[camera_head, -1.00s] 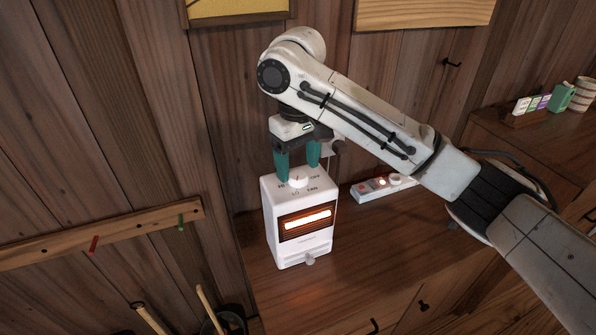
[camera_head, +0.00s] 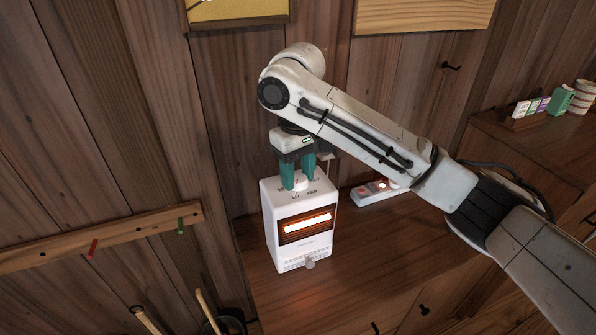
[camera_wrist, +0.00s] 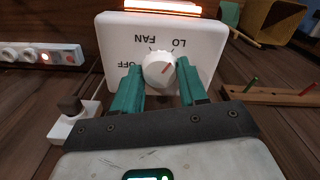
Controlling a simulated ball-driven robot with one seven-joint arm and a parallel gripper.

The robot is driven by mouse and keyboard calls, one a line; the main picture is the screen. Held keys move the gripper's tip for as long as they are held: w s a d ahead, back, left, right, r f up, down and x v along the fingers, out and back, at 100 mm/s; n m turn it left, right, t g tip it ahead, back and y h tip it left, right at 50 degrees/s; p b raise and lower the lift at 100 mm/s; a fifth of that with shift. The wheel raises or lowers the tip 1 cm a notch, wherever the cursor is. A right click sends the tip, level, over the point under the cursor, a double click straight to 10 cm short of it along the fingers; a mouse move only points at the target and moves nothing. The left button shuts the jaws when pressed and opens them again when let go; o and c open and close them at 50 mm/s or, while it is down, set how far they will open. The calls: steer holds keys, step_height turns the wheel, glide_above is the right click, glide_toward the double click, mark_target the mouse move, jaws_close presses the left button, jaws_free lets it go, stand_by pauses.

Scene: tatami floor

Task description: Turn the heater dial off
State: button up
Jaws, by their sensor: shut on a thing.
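The white heater (camera_head: 272,222) stands upright on the wooden counter, its front element glowing orange. Its white dial (camera_head: 300,180) is on the top face, with the labels LO, FAN and OFF around it in the wrist view. My gripper (camera_head: 298,184) points down over the heater top, its green fingers closed on either side of the dial. The HI label is hidden in the wrist view.
A white power strip (camera_head: 368,194) with a lit red switch lies right of the heater; a dark plug (camera_wrist: 70,106) sits near it. A wooden peg rail (camera_head: 130,231) is at the left. The counter (camera_head: 350,240) in front is clear.

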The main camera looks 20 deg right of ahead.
steer(key=shift+c, duration=0.9)
steer(key=shift+r+p, duration=0.1)
steer(key=shift+p, duration=0.3)
steer(key=n+p, duration=0.3)
steer(key=n, duration=0.1)
steer(key=shift+r+p, duration=0.15)
steer(key=shift+p, duration=0.15)
steer(key=n+p, duration=0.2)
steer(key=n, duration=0.1)
steer(key=shift+n, duration=0.3)
steer(key=n+p, duration=0.2)
steer(key=n, duration=0.1)
steer(key=shift+n, duration=0.3)
steer(key=n+p, duration=0.2)
steer(key=n, duration=0.7)
steer(key=n+p, duration=0.1)
steer(key=n, duration=0.2)
steer(key=shift+f+n, duration=0.2)
steer(key=shift+n, duration=0.1)
